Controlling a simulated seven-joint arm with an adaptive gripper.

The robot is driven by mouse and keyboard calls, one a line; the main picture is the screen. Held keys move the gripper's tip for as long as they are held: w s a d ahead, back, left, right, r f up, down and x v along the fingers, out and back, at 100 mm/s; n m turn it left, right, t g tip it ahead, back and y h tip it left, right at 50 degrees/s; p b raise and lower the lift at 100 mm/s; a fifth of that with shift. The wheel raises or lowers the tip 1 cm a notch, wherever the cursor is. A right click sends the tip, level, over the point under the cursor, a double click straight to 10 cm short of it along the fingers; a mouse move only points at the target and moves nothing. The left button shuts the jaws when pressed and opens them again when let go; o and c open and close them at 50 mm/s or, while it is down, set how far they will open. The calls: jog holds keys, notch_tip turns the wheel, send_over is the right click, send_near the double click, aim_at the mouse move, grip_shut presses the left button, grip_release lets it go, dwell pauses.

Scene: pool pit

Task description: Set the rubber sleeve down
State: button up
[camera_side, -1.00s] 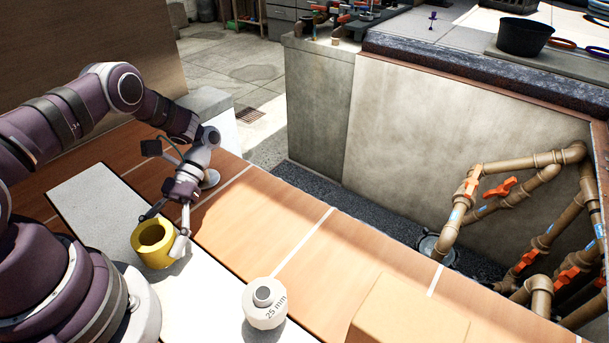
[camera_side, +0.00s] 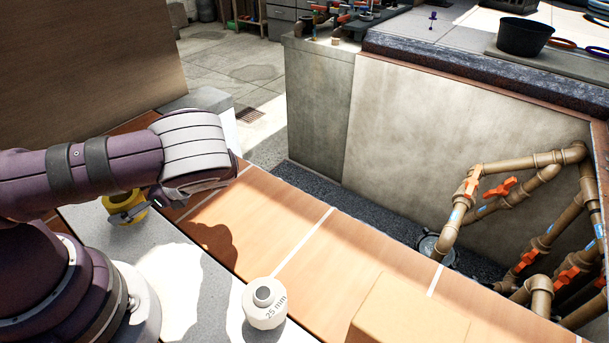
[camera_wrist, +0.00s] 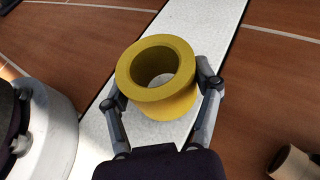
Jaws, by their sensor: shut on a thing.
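The rubber sleeve (camera_side: 124,206) is a short, thick yellow ring with a flange. In the side view my arm hides part of it, and it shows over the pale grey strip (camera_side: 97,222). In the wrist view the sleeve (camera_wrist: 157,68) is upright, its round hole facing up. My gripper (camera_wrist: 164,84) is shut on it, one finger on each side. The gripper's end also shows at the sleeve in the side view (camera_side: 132,214). I cannot tell whether the sleeve's underside touches the strip.
A white weight-like object marked 25 mm (camera_side: 264,312) stands at the strip's near end. A tan box (camera_side: 410,315) sits to its right. The wooden deck (camera_side: 280,215) between is clear. Beyond its edge lies a pit with brown pipes (camera_side: 515,160) and orange valves.

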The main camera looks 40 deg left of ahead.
jog(key=shift+f, duration=0.85)
jog(key=o, duration=1.2)
jog(key=shift+o, duration=0.2)
jog(key=v, duration=1.1)
jog(key=shift+w+d+r, duration=0.15)
jog(key=shift+d, duration=0.05)
jog(key=shift+w+d+r, duration=0.1)
jog(key=shift+d+r, duration=0.1)
jog(key=shift+d, duration=0.05)
jog(key=s+d+r+n+t+h, duration=0.2)
jog(key=r+n+t+h, duration=0.3)
jog(key=r, duration=0.3)
jog(key=s+d+r+n+t+h, duration=0.2)
jog(key=r+n+t+h, duration=0.3)
jog(key=r+t, duration=0.3)
jog(key=shift+d+n+t+h, duration=0.3)
jog(key=shift+d+n+h, duration=0.1)
jog(key=shift+h, duration=0.1)
